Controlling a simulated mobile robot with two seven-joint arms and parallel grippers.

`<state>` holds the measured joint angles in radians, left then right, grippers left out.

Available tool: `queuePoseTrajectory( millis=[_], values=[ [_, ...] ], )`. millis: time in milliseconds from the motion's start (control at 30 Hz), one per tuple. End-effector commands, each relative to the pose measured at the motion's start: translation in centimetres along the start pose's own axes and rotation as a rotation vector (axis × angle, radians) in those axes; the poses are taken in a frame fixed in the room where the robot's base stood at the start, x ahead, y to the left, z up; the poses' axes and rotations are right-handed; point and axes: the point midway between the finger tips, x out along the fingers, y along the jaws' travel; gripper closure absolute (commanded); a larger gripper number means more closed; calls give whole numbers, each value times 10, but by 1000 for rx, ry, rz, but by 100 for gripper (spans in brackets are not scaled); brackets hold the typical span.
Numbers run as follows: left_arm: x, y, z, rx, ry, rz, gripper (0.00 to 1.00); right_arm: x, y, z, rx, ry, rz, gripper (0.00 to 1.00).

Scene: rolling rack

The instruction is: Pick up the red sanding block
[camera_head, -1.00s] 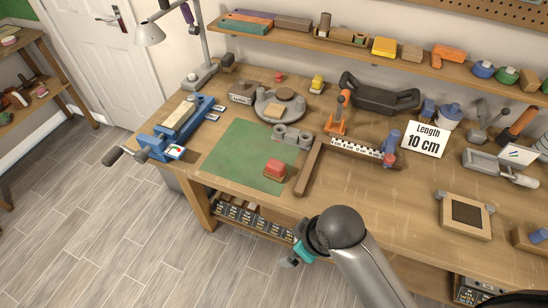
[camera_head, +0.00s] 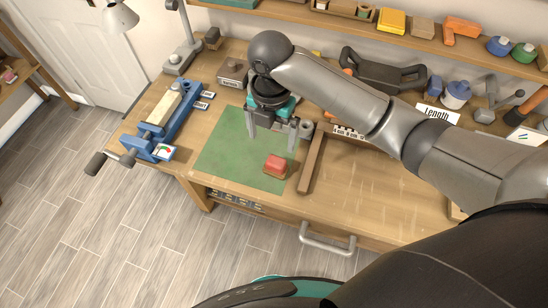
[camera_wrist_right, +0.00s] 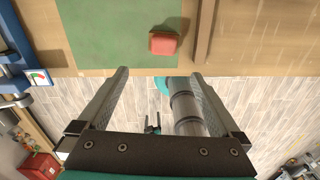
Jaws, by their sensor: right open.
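The red sanding block (camera_head: 276,166) lies on the green mat (camera_head: 222,160) near its right front corner. In the right wrist view the block (camera_wrist_right: 163,44) shows on the mat (camera_wrist_right: 100,35), beyond the fingertips and right of the middle. My right gripper (camera_head: 271,142) is open and empty, pointing down above the back part of the mat, behind the block. Its two fingers stand wide apart in the right wrist view (camera_wrist_right: 158,78). The arm hides part of the bench behind it.
A wooden bar (camera_head: 312,160) lies just right of the block. A blue vise (camera_head: 168,125) stands at the bench's left end. The bench front right of the bar is clear.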

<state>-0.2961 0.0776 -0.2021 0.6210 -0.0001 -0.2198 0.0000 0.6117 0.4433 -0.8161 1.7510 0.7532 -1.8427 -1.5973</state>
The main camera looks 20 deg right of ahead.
Motion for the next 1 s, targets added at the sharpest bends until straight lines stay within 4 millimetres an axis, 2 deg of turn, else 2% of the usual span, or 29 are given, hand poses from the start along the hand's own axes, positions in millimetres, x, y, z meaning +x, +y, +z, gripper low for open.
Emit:
queuePoseTrajectory(
  millis=[400, 667, 1000],
  values=[
    [6, 0, 6, -2, -8, 0, 26, 82, -1, -1, -1, 3, -3, 0],
    [7, 0, 6, -2, -8, -1, 26, 100, -1, 1, -1, 1, -2, 0],
    [10, -2, 6, -2, -8, -3, 26, 142, -6, 6, 0, 1, -1, 0]
  ],
)
